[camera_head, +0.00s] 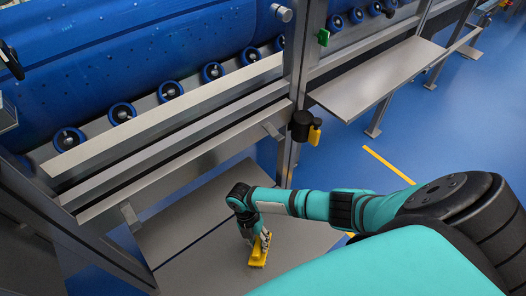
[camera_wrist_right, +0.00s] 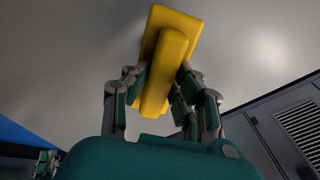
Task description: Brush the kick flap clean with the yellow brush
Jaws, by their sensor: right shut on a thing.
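The yellow brush (camera_head: 258,256) is in my right gripper (camera_head: 254,236), over the low grey metal plate at the foot of the machine. This plate (camera_head: 310,235) looks like the kick flap. In the right wrist view, the fingers of my right gripper (camera_wrist_right: 158,105) are shut on both sides of the grip of the brush (camera_wrist_right: 170,50). The brush head lies close against the grey surface (camera_wrist_right: 65,70); I cannot tell whether its bristles touch. The bristles are hidden. No clear dirt shows on the plate.
A blue drum (camera_head: 120,60) on rollers stands behind steel rails (camera_head: 175,120). A post (camera_head: 298,70) carries a black and yellow fitting (camera_head: 305,127). A grey shelf (camera_head: 375,78) juts out at right. Blue floor (camera_head: 450,120) with yellow lines is open there.

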